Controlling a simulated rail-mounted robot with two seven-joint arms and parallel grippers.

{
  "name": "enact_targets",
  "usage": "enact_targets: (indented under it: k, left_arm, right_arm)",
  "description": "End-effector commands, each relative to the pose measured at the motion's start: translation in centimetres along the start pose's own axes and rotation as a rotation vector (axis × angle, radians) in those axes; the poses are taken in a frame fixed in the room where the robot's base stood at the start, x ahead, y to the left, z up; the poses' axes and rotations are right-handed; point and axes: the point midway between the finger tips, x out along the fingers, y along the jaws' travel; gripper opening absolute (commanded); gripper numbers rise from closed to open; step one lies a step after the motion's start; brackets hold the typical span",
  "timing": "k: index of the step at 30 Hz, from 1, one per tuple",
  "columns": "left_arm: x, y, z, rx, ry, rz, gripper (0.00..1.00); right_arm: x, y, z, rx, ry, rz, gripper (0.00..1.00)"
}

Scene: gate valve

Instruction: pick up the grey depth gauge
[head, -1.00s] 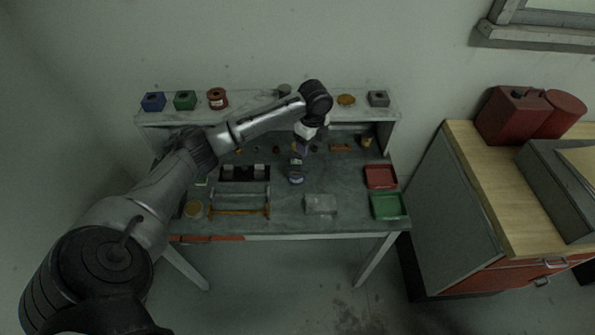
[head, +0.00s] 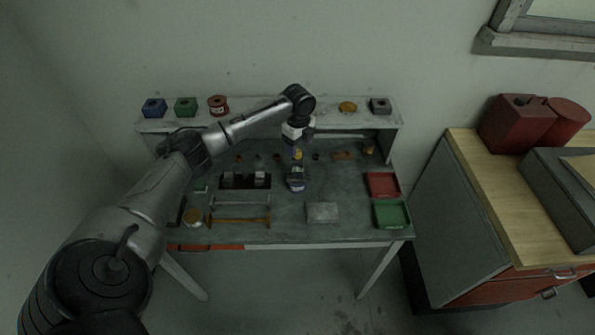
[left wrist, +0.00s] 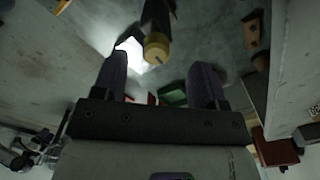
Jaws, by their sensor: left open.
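A thin grey bar with small end pieces (head: 240,203), which looks like the grey depth gauge, lies on the left front of the workbench in the head view. A similar orange bar (head: 240,221) lies just in front of it. My left gripper (head: 297,148) hangs over the back middle of the bench, to the right of and behind the grey bar. In the left wrist view its two fingers (left wrist: 165,85) are apart with nothing held between them. A dark cylinder with a yellow end (left wrist: 157,48) shows beyond the fingertips. The right gripper is not seen.
A black holder (head: 245,189) lies behind the grey bar. A grey block (head: 322,212), a red tray (head: 382,185) and a green tray (head: 391,214) are to the right. The raised shelf (head: 325,115) runs along the back.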

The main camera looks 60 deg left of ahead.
Motion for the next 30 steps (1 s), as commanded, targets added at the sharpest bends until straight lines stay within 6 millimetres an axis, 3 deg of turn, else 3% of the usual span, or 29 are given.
enact_targets:
  k: [12, 23, 30]
  left_arm:
    - [4.4, 0.5, 0.1, 0.0, 0.0, 0.002, 0.66]
    - [5.3, 0.5, 0.1, 0.001, -0.001, 0.0, 0.66]
    - [5.3, 0.5, 0.1, 0.001, -0.001, 0.0, 0.46]
  right_arm:
    - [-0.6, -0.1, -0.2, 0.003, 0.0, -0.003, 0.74]
    - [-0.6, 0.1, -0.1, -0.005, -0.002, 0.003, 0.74]
    - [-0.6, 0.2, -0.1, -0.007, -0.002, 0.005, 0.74]
